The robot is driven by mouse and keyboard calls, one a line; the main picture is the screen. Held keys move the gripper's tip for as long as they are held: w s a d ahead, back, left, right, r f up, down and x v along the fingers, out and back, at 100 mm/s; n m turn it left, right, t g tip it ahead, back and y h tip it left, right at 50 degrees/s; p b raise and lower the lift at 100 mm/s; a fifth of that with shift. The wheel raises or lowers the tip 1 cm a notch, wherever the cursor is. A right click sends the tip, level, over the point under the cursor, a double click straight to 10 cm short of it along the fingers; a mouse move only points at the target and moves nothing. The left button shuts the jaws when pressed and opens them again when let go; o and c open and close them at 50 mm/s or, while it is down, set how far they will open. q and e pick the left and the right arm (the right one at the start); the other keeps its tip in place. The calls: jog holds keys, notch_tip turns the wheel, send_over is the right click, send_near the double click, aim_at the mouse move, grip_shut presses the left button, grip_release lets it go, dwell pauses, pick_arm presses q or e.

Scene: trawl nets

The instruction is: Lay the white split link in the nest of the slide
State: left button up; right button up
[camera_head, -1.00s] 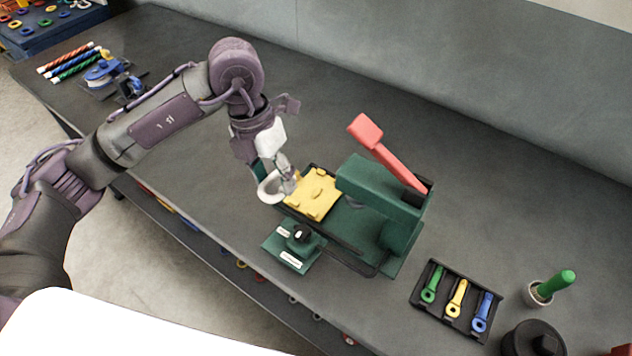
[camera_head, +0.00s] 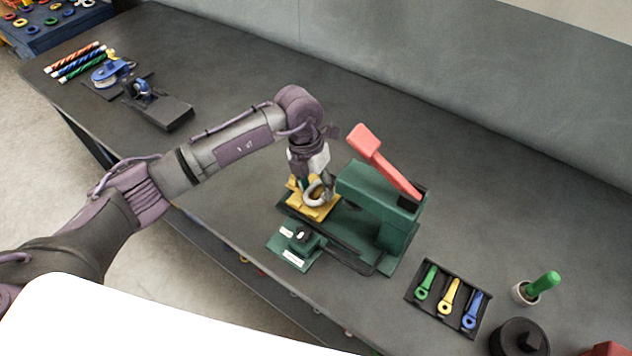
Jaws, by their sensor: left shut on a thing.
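The white split link (camera_head: 313,196) is a small open ring held in my left gripper (camera_head: 318,184). The gripper is shut on it and points down over the yellow slide (camera_head: 312,211) of the green press. The link shows in front of the slide's top; I cannot tell whether it touches the slide. The nest is hidden by the link and gripper. The green press (camera_head: 383,205) stands just right of the gripper, its red lever (camera_head: 383,160) raised to the upper left. My right gripper is not in view.
A green switch box (camera_head: 298,246) with a black knob sits in front of the press. A black tray (camera_head: 447,298) with green, yellow and blue tools lies right of it. The bench behind the press is clear.

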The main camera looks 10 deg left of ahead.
pick_arm(q)
jog(key=o, duration=0.9)
jog(key=shift+f, duration=0.2)
jog(key=shift+o, duration=0.8)
jog(key=shift+r, duration=0.1)
